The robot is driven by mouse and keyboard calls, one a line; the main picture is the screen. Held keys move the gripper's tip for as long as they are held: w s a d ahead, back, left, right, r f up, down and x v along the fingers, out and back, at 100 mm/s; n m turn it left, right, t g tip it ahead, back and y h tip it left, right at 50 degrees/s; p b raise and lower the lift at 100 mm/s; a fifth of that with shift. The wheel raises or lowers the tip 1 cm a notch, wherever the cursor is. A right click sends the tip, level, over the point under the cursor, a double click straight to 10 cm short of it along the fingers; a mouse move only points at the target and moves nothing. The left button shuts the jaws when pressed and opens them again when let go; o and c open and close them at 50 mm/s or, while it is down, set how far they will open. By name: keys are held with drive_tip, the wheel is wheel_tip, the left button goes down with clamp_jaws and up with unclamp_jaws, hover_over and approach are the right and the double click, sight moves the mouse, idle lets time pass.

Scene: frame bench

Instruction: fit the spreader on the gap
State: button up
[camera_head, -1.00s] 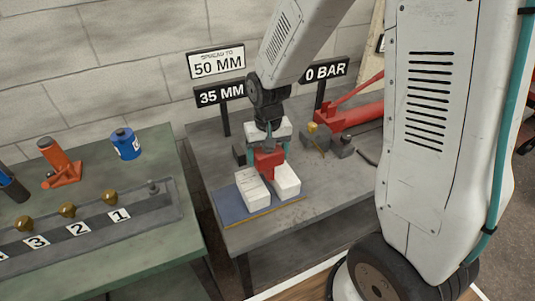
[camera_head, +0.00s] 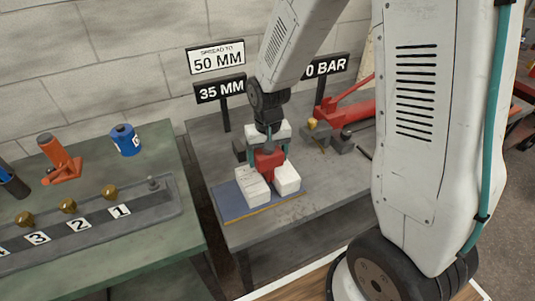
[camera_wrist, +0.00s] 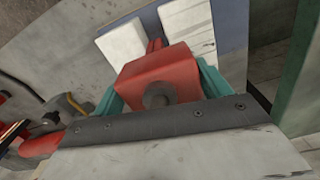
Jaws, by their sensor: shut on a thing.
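The red spreader (camera_head: 268,161) is held in my gripper (camera_head: 269,157), whose teal fingers are shut on its sides. In the wrist view the red spreader (camera_wrist: 158,77) shows a grey round stub on its near face, and its narrow red tip points to the slot between two white blocks. The left white block (camera_head: 251,187) and right white block (camera_head: 287,178) lie on a blue mat (camera_head: 229,202) with a narrow gap between them. The tip is at the gap's near-arm end; I cannot tell how deep it sits. A sign reads 35 MM (camera_head: 220,90).
A sign above reads SPREAD TO 50 MM (camera_head: 216,58); another shows 0 BAR, partly covered by my arm. A red hand pump (camera_head: 347,111) and a brass-topped valve (camera_head: 318,129) stand at the right. The green bench (camera_head: 106,161) holds an orange jack, a blue can and a numbered rail.

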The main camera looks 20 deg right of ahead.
sight(268, 165)
drive_tip(key=shift+f, duration=1.85)
drive_tip(key=o, duration=1.8)
drive_tip(key=shift+f, duration=0.1)
drive_tip(key=shift+c, duration=0.2)
wheel_tip(268, 165, up, 8)
drive_tip(key=shift+f, duration=0.1)
